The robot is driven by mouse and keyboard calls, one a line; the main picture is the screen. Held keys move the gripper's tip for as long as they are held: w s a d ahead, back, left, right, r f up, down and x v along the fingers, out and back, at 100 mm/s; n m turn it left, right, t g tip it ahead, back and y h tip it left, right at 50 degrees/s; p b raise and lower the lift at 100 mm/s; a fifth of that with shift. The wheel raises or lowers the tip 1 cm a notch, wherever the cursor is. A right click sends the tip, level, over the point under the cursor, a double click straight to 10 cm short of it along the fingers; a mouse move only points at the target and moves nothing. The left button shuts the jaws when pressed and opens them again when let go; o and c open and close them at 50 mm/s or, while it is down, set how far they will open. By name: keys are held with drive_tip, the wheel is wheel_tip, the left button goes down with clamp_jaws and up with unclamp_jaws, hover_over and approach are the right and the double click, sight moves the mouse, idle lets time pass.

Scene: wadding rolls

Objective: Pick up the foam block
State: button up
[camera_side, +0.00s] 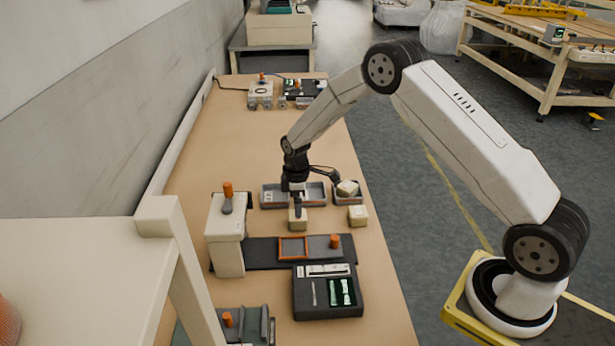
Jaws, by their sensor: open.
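A small cream foam block (298,222) sits on the tan table, directly below my gripper (298,208). My gripper points down with its fingertips at or just above the top of this block; I cannot tell whether they touch it. My gripper is open. A second cream block (358,215) lies on the table to the right. A third pale block (347,188) rests in a grey tray (356,201) behind it. The frame does not show which of these the task means.
Another grey tray (270,197) lies behind my gripper. In front are a dark plate with an orange frame (293,247), a black device (328,300) and a cream box with an orange knob (226,235).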

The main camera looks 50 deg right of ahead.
sight(298, 220)
drive_tip(key=shift+f, duration=0.2)
drive_tip(key=shift+f, duration=2.45)
drive_tip(key=c, duration=1.1)
drive_tip(key=shift+r, duration=0.15)
